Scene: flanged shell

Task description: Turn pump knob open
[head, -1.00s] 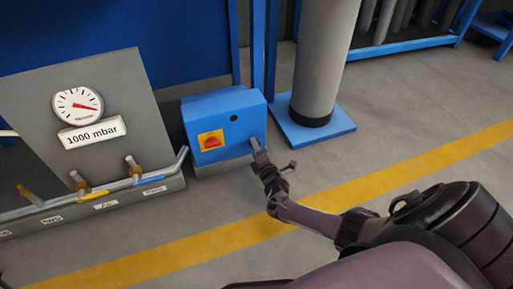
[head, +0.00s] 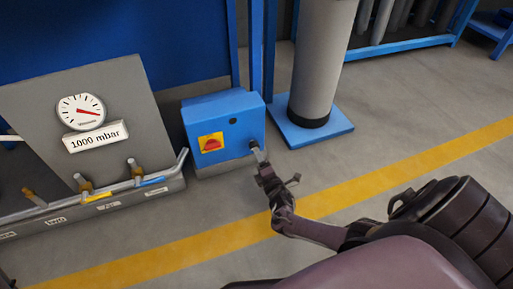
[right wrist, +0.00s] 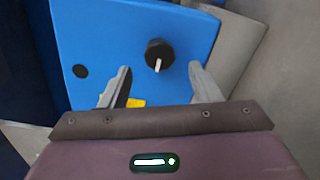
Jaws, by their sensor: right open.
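The pump box (head: 222,107) is blue and stands on the floor right of the gauge panel. Its front carries a red switch on a yellow plate (head: 211,144) and a small dark round spot (head: 233,121). In the right wrist view, a black round knob (right wrist: 159,54) with a white pointer mark is on the blue face. My right gripper (head: 255,149) is open at the box's lower right. In the right wrist view its two fingers (right wrist: 160,72) lie left and right of the knob's line, apart from it. My left gripper is not in view.
A grey panel (head: 50,100) with a round gauge (head: 81,111) and a "1000 mbar" label stands at left. Pipes with valves run along its base. A grey column (head: 323,65) on a blue foot (head: 326,130) stands right of the box. Open floor lies in front.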

